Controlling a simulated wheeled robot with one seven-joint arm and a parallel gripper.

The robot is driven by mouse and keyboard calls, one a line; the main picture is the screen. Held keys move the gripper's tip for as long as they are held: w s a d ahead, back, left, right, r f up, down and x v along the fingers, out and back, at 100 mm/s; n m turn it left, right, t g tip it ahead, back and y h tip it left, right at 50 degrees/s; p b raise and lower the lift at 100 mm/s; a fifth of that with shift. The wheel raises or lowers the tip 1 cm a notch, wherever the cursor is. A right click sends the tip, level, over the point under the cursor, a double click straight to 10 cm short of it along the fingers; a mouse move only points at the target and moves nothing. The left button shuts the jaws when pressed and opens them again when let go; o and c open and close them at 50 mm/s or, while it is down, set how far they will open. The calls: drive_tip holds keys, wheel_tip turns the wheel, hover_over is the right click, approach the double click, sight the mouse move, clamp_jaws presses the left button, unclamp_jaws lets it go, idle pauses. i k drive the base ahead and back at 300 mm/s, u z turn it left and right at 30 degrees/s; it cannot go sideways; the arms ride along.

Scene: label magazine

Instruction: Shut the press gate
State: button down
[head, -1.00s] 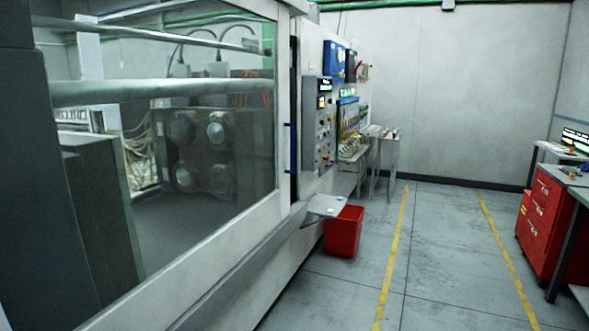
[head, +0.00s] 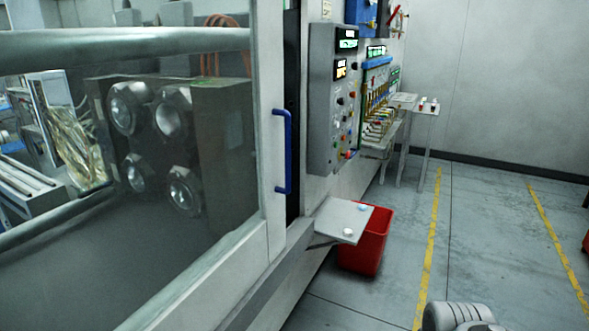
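The press gate (head: 266,150) is a pale frame with a large clear window, filling the left of the head view. An upright blue handle (head: 284,152) is on its right edge. A narrow dark upright gap (head: 292,110) shows between the gate's edge and the machine's control side. Through the window I see a dark block with several round metal parts (head: 165,135) and thick horizontal bars. A rounded grey-white part of my arm shows at the bottom right edge, away from the handle. My gripper is not in view.
A small shelf (head: 338,222) with two buttons juts out below the handle, over a red bin (head: 366,250). A control panel (head: 333,100) is right of the gap. Small tables (head: 418,105) stand farther back. The floor between the yellow lines is clear.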

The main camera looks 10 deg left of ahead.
sight(202, 304)
drive_tip(key=i, duration=1)
drive_tip(key=u, duration=3)
